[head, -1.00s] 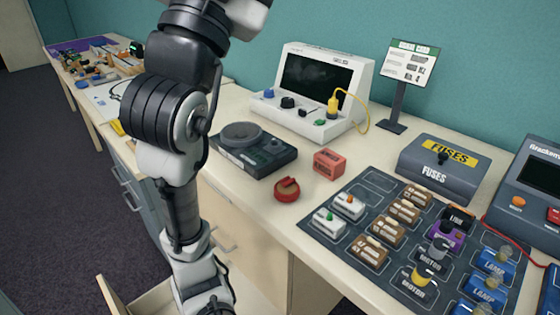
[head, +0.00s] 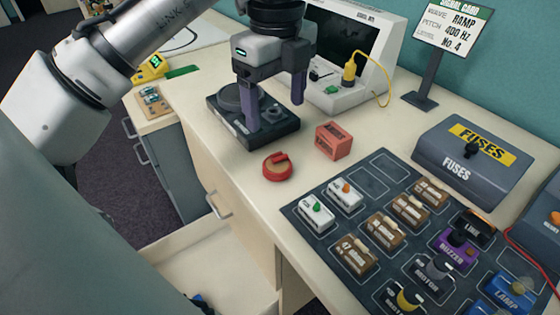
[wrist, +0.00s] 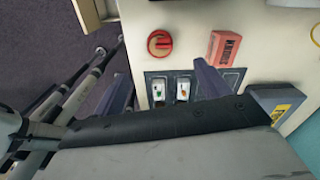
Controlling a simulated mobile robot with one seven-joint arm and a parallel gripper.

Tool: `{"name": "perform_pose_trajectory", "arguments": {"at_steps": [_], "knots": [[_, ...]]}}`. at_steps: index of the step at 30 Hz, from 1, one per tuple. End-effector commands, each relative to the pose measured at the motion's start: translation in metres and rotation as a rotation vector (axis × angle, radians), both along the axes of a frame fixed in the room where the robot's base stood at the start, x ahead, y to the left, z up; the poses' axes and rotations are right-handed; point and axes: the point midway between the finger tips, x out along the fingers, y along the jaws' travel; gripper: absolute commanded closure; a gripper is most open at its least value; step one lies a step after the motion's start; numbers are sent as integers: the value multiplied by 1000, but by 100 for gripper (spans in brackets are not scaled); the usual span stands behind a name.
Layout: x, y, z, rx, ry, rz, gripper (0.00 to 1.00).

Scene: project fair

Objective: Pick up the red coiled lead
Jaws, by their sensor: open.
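The red coiled lead (head: 278,166) lies flat on the pale bench top, a small round coil with a raised piece across it. It also shows in the wrist view (wrist: 160,43), near the top, beyond the fingers. My gripper (head: 274,124) is open and empty, its two purple-grey fingers pointing down. In the head view it hangs in front of the black turntable-like device, above and behind the lead. The fingers also show in the wrist view (wrist: 163,78), apart from the lead. Nothing hides the lead.
A red block (head: 334,141) stands just right of the lead. The black device (head: 225,124) sits behind it. A dark mat (head: 376,165) with several component blocks lies to the right, with a fuses box (head: 472,160) beyond. An open drawer (head: 205,262) juts out below the bench.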

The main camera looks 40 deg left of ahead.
Motion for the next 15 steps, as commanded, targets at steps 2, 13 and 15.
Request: {"name": "perform_pose_trajectory", "arguments": {"at_steps": [2, 13, 15], "knots": [[0, -1, -21, -4, -1, -5, 25], [1, 0, -69, 0, -4, 0, 25], [0, 0, -73, 1, -4, 0, 25]]}}
